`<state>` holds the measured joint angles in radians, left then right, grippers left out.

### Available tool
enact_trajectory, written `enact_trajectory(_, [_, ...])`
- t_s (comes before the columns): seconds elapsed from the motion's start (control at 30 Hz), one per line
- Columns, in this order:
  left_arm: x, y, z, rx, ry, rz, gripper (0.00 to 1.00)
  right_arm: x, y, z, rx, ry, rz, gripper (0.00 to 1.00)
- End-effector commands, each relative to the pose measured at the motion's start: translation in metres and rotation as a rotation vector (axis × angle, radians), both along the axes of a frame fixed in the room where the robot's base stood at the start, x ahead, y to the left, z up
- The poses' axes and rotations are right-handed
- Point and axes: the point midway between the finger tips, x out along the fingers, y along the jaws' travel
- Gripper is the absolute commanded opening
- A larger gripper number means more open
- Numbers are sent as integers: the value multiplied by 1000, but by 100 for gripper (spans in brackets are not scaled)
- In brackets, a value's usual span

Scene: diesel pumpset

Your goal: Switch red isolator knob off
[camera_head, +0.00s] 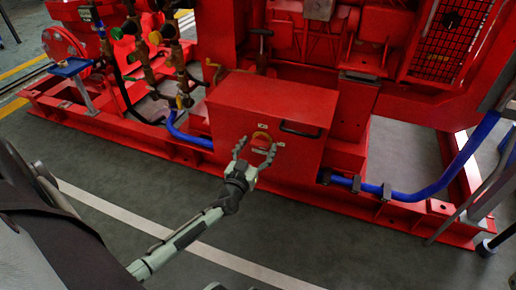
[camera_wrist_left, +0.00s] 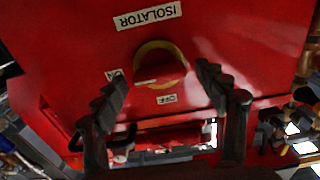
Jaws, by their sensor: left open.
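The red isolator knob (camera_wrist_left: 158,66) sits on a yellow ring on the front of a red box (camera_head: 225,125). In the head view the yellow ring and knob (camera_head: 262,137) show just beyond my left gripper (camera_head: 257,153). In the left wrist view, the picture is upside down: an ISOLATOR label (camera_wrist_left: 148,16), an ON label (camera_wrist_left: 114,74) and an OFF label (camera_wrist_left: 166,99) surround the knob. My left gripper (camera_wrist_left: 166,84) is open, with one finger to each side of the knob; nothing is between the fingertips, and contact cannot be told.
A black handle (camera_head: 300,131) is on the box, right of the knob. Blue hoses (camera_head: 410,195) run along the red base frame (camera_head: 130,148). Brass valves (camera_head: 165,35) stand at the left. The green floor (camera_head: 330,235) in front is clear.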

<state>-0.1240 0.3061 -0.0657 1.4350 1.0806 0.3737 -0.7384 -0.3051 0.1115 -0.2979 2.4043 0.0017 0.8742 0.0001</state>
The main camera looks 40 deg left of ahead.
Motion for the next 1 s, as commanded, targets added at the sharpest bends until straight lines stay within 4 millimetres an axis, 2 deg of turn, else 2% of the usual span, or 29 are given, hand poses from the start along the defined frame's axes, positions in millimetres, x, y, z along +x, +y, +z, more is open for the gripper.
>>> enact_trajectory(0.23, [1, 0, 0, 0, 0, 0, 72, 0, 0, 0, -1, 0, 0, 40])
enact_trajectory(0.63, [1, 0, 0, 0, 0, 0, 23, 0, 0, 1, -1, 0, 0, 40])
enact_trajectory(1.0, [0, 0, 0, -60, -15, 0, 23, 0, 0, 2, 0, -1, 0, 40])
